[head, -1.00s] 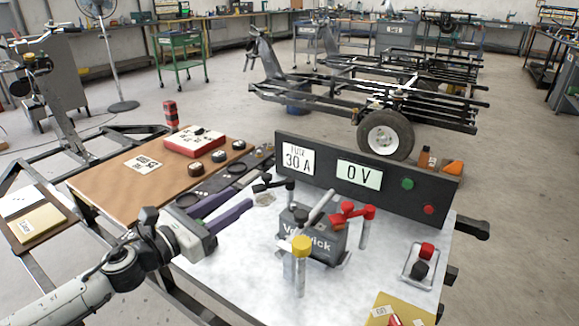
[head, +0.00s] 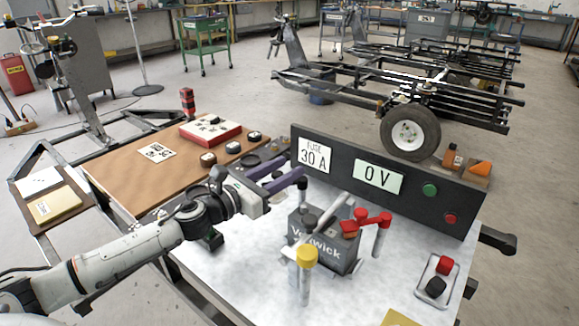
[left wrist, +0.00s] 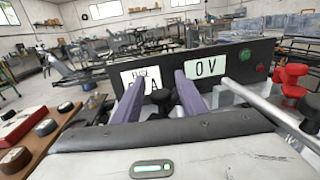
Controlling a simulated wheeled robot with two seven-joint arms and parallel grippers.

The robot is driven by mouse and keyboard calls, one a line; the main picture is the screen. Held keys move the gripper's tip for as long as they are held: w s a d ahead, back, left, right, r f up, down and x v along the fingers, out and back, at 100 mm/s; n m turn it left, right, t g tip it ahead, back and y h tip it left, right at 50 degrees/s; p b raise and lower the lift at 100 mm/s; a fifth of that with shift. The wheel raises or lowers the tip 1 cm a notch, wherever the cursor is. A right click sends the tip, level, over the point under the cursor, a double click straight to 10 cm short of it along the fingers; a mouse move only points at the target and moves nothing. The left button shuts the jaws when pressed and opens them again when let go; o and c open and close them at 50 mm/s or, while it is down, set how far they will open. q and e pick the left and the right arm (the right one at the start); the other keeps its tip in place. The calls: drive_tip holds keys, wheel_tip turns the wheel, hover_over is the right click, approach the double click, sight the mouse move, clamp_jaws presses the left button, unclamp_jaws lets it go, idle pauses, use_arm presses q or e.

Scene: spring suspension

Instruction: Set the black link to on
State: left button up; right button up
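The black link (head: 302,183) sits on a post behind the battery (head: 325,248), on the metal bench top. Its black end cap shows at my left fingertips; the rest is largely hidden by the fingers. My left gripper (head: 288,178) is open, with its two purple fingers pointing at the link. In the left wrist view, the fingers (left wrist: 160,92) stand apart with dark parts of the link (left wrist: 161,101) between them. I cannot tell whether they touch it. The battery's black terminal cap (head: 309,219) is apart from the link's visible end. My right gripper is out of view.
A black panel (head: 330,185) behind the battery shows "FUSE 30 A" and "0 V", with green and red buttons. A red link (head: 372,219) and a yellow-capped post (head: 307,257) flank the battery. A red and black clip plate (head: 437,280) lies at right.

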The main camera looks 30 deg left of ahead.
use_arm(q)
drive_tip(key=shift+x, duration=0.95)
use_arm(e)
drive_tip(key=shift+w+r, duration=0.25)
